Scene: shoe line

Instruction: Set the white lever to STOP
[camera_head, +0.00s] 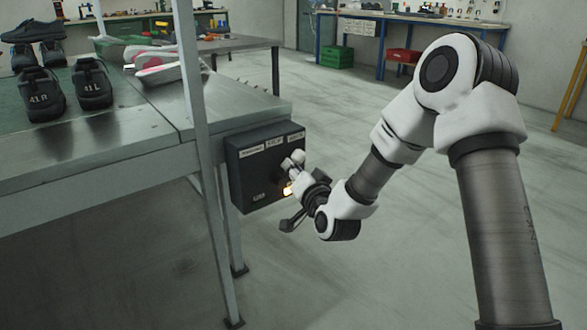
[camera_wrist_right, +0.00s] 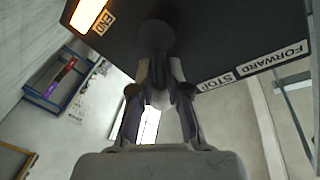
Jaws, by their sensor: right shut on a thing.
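The black control box (camera_head: 262,168) hangs at the end of the steel bench. It bears labels along its top; in the right wrist view, the STOP label (camera_wrist_right: 215,82) and FORWARD label (camera_wrist_right: 272,58) are readable. My right gripper (camera_head: 298,172) is at the box's front, its fingers (camera_wrist_right: 158,92) shut around the white lever (camera_wrist_right: 158,100). The lever's dark round base (camera_wrist_right: 157,36) shows just beyond the fingertips. The fingers hide much of the lever, so I cannot tell which label it points at. My left gripper is not in view.
A lit lamp (camera_wrist_right: 87,14) glows on the box beside a label ending in END. The steel bench (camera_head: 80,150) holds black shoes (camera_head: 92,84) and pale shoes (camera_head: 160,68). A bench leg (camera_head: 205,150) stands left of the box. The floor in front is clear.

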